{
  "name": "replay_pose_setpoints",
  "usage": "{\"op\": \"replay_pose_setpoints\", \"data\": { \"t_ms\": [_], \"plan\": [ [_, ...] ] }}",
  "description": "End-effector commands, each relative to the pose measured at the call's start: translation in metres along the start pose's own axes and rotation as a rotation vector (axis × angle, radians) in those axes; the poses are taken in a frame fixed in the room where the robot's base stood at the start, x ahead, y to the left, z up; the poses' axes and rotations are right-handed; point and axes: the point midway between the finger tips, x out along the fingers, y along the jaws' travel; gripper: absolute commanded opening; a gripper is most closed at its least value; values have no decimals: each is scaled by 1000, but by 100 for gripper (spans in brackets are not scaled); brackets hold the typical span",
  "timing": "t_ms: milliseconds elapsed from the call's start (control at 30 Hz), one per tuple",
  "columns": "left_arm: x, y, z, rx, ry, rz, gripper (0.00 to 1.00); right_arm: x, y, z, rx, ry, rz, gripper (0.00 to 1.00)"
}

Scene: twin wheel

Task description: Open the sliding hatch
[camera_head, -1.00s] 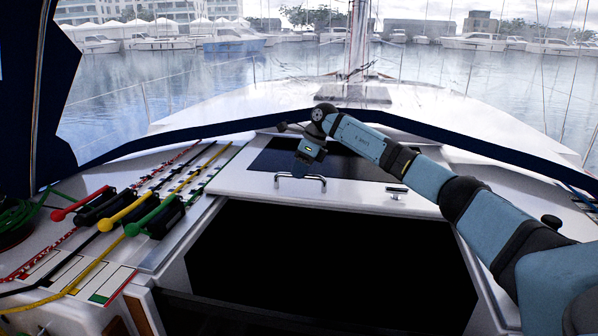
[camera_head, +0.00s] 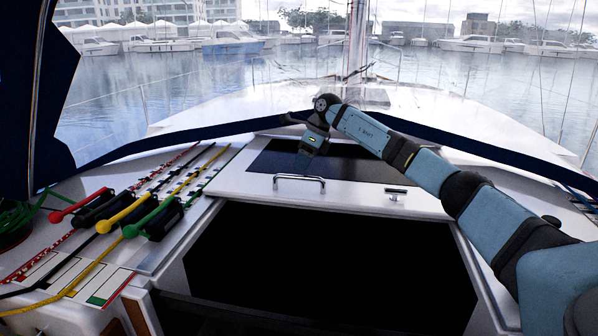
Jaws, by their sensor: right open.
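The sliding hatch (camera_head: 365,198) is a white panel with a dark window, on the cabin top in the middle of the head view. A silver bar handle (camera_head: 300,179) is fixed near its front edge, and a small latch (camera_head: 395,193) sits to the right. A large black opening shows in front of the hatch. My right gripper (camera_head: 302,166) is open and points down over the dark window, just behind the handle. I cannot tell whether it touches the handle. My left gripper is not in view.
Ropes and clutches with red, yellow and green levers (camera_head: 117,214) lie on the deck to the left. A dark blue bar (camera_head: 215,133) arches behind the hatch. The foredeck, mast and harbour are beyond.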

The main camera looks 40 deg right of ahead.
Motion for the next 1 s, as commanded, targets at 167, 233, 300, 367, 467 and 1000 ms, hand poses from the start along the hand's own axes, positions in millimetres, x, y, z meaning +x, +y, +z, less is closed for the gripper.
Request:
{"op": "replay_pose_setpoints", "data": {
  "t_ms": [167,233,300,367,467,1000],
  "plan": [
    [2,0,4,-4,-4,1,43,-45,-1,0,1,-3,-4,42],
    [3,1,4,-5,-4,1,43,-60,0,0,0,-3,-4,42],
    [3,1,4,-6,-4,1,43,-74,0,0,0,-3,-3,42],
    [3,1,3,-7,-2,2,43,-84,0,0,-1,-3,-3,42],
    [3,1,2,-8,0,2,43,-97,0,0,0,-2,-2,42],
    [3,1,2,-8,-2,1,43,-107,0,0,0,0,-1,42]
  ]
}}
